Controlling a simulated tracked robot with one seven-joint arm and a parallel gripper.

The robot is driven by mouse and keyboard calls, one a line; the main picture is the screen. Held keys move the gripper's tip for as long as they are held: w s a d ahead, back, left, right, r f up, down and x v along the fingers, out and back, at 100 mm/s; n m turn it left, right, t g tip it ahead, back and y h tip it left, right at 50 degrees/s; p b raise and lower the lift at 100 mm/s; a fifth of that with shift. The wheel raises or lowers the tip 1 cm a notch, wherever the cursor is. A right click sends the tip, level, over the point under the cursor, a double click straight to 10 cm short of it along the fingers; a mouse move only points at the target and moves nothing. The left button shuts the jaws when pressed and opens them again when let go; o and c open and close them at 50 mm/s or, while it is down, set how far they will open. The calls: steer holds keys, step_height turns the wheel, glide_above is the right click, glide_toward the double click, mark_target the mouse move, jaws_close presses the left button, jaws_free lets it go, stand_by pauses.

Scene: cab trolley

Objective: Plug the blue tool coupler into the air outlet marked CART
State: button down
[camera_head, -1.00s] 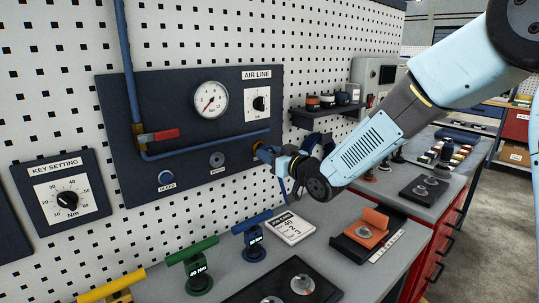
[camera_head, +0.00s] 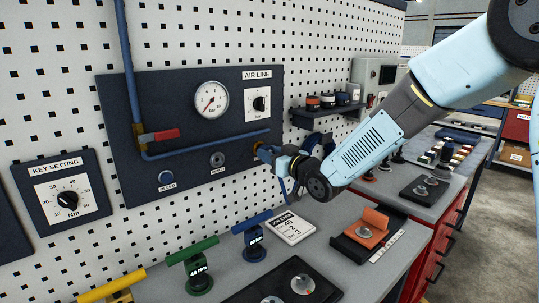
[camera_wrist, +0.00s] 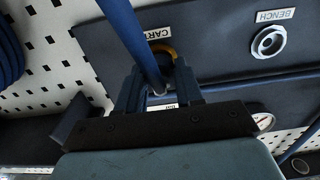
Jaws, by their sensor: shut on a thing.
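My gripper (camera_wrist: 158,88) is shut on the blue tool coupler, which is mostly hidden between the fingers. A blue hose (camera_wrist: 134,38) runs up from it across the wrist view. The air outlet marked CART shows as an orange ring (camera_wrist: 170,50) just beyond the fingertips, under the label CART (camera_wrist: 158,33). In the head view my gripper (camera_head: 270,153) is up against the right end of the dark air panel (camera_head: 190,90), at the orange-ringed outlet (camera_head: 257,147). Whether the coupler is seated in the outlet or only close to it, I cannot tell.
The outlet marked BENCH (camera_wrist: 269,42) is an empty metal ring beside CART. The panel also bears a gauge (camera_head: 211,100), a red-handled valve (camera_head: 158,136) and the AIR LINE dial (camera_head: 258,103).

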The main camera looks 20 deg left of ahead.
steer(key=shift+w+a, duration=0.15)
steer(key=shift+a, duration=0.2)
steer(key=c, duration=0.6)
jaws_free()
steer(key=shift+c, duration=0.2)
steer(key=v, duration=1.3)
steer(key=shift+d, duration=0.35)
steer(key=shift+o, duration=0.2)
steer(key=o, duration=0.6)
steer(key=shift+s, duration=0.25)
